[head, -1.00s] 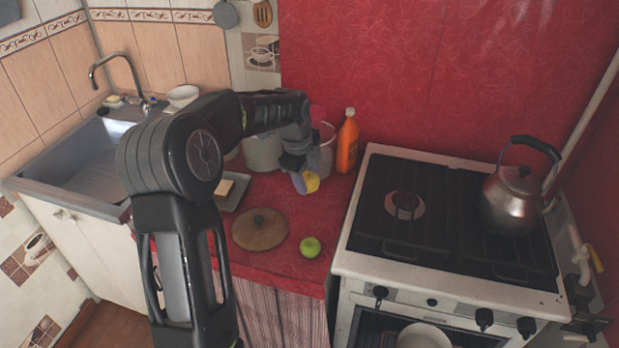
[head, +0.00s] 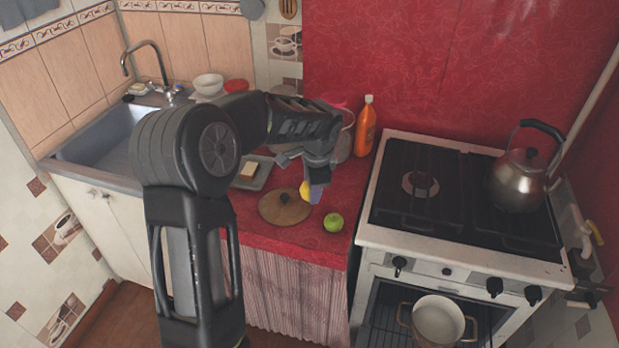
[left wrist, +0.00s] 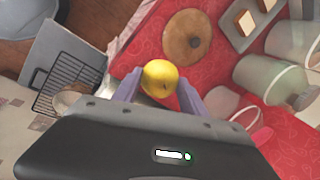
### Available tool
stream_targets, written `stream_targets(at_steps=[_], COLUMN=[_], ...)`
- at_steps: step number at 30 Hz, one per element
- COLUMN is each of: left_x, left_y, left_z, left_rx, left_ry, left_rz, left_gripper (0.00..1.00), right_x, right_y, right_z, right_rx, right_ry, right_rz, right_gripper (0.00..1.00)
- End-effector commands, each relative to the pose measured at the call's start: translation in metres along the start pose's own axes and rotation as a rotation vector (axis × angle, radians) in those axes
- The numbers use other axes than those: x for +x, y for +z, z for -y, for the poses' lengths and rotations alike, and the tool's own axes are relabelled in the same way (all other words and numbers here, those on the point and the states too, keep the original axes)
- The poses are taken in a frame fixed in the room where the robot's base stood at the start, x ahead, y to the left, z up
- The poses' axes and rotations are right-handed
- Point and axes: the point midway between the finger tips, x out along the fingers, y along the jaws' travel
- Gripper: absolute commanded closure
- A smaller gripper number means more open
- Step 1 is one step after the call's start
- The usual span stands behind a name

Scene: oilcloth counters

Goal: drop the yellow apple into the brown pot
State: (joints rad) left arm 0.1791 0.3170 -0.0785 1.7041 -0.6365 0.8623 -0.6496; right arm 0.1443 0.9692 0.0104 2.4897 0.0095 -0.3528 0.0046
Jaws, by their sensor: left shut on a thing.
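The yellow apple (head: 305,189) is held between the fingers of my left gripper (head: 314,189). It shows clearly between both fingertips in the left wrist view (left wrist: 160,77). In the head view the gripper hides part of it. The gripper is over the red counter, close to the round wooden lid. The brown pot (head: 437,322), pale inside with two side handles, is low in the open oven at lower right. It is well apart from the apple, and its opening faces up. My right gripper is not in view.
The stove (head: 460,205) with a kettle (head: 519,180) stands to the right. On the red counter (head: 270,234) are the wooden lid (head: 285,207), a green apple (head: 333,222), a tray with a pale block (head: 249,171) and an orange bottle (head: 365,127). The oven rack (left wrist: 62,80) shows in the wrist view.

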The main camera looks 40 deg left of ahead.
Motion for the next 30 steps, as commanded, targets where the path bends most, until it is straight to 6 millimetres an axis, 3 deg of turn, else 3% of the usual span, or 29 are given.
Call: stream_targets(at_steps=[7, 11, 15, 18, 23, 30], left_x=[0.029, 0.048, 0.052, 0.051, 0.049, 0.047], left_y=[-0.026, -0.061, -0.099, -0.118, -0.131, -0.132], left_z=[-0.053, -0.105, -0.153, -0.175, -0.191, -0.192], left_rx=[-0.456, -0.686, -0.747, -0.725, -0.695, -0.692], left_ry=[0.002, 0.001, 0.001, 0.001, 0.001, 0.003], left_rz=[0.145, 0.215, 0.229, 0.22, 0.212, 0.211], left_gripper=[0.92, 0.92, 0.92, 0.92, 0.92, 0.92], right_x=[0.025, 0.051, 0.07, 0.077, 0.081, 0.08], right_y=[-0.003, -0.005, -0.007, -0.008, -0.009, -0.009], right_z=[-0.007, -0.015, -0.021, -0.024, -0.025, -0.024], right_rx=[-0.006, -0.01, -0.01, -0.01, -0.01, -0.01], right_ry=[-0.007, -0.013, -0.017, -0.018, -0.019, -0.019], right_rz=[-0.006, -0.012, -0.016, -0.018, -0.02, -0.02], right_gripper=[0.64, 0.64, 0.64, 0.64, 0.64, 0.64])
